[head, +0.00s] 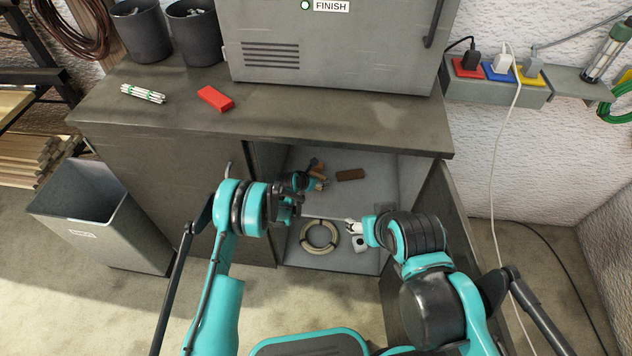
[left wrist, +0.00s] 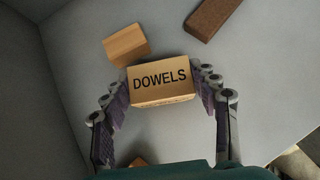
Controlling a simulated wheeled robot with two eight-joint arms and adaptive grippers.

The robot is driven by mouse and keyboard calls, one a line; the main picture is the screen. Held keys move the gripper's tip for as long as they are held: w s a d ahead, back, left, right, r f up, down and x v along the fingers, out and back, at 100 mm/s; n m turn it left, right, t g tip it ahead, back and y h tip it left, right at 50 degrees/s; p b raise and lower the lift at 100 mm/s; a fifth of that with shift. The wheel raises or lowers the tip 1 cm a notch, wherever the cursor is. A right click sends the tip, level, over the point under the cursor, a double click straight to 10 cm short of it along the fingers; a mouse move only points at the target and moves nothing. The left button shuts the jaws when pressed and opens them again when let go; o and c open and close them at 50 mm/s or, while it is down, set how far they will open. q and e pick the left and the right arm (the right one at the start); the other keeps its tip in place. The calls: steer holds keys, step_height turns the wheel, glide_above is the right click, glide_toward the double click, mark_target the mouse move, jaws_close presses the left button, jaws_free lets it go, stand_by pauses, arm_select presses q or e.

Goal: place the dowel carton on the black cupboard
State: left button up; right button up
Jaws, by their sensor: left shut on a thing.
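The dowel carton (left wrist: 160,84), a small tan box marked DOWELS, is between the fingers of my left gripper (left wrist: 160,90) in the left wrist view. The gripper is shut on it. In the head view my left gripper (head: 315,183) reaches inside the open cupboard and largely hides the carton. The black cupboard (head: 290,118) looks dark grey-brown, with a flat top.
A brown block (head: 351,175) and a tan block (left wrist: 126,45) lie near the carton. A cream ring (head: 319,236) lies lower in the cupboard. On top are a red block (head: 215,98), white-green sticks (head: 142,93), dark pots and a grey cabinet (head: 335,50). The top's front right is clear.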

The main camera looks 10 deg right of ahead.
arm_select(q)
steer(key=shift+r, duration=0.15)
steer(key=o, duration=1.3)
steer(key=shift+s+a+r+p, duration=0.15)
steer(key=shift+s+r+p, duration=0.05)
steer(key=shift+r+p, duration=0.1)
steer(key=p+v, duration=0.3)
steer(key=v, duration=0.8)
steer(key=shift+s+a, duration=0.1)
steer(key=shift+s, duration=0.05)
